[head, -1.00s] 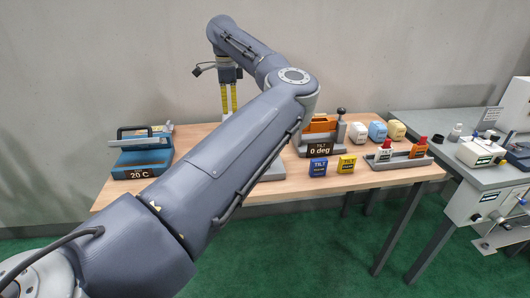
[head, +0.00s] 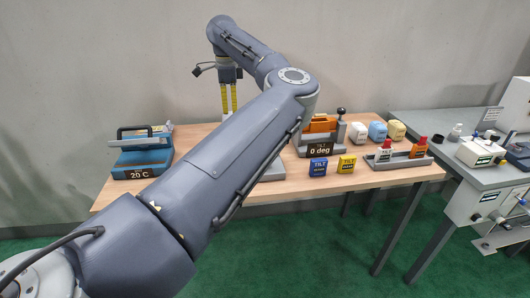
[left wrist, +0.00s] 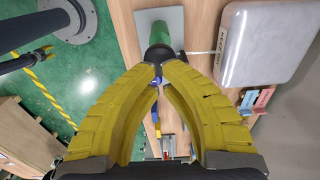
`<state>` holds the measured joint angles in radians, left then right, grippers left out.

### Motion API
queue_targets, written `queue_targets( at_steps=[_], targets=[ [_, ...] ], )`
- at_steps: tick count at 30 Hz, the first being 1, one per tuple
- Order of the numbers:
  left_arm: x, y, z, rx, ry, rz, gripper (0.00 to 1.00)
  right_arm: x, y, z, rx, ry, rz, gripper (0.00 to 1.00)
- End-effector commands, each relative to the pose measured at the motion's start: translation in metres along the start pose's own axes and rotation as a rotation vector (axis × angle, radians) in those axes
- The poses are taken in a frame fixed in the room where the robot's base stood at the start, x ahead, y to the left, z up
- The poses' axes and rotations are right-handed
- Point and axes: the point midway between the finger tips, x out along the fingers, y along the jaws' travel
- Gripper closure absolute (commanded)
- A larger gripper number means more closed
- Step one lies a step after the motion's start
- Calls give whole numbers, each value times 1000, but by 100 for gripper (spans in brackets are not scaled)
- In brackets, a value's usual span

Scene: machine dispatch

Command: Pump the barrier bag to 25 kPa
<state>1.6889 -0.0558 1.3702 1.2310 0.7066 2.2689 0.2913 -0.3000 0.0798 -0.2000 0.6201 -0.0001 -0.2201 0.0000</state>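In the left wrist view a green upright body with a black top (left wrist: 158,44), which looks like a hand pump, stands on a grey square plate (left wrist: 172,15). My left gripper (left wrist: 157,72) points its two yellow fingers at the black top, with a narrow gap between them. Whether the tips hold the black top is unclear. My right gripper is not in view.
The wooden table (head: 340,180) carries a blue device marked 20°C (head: 140,160) at left. A tilt fixture reading 0 deg (head: 320,140), several small blocks and a grey rack (head: 400,161) stand at right. A grey bench (head: 440,123) adjoins it.

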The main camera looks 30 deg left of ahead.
Motion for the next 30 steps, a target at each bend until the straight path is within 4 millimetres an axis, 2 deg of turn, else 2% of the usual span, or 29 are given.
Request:
queue_targets(
  at_steps=[30],
  targets=[
    [25, 0, 0, 0, -1, 0, 100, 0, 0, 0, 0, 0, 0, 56]
  ],
)
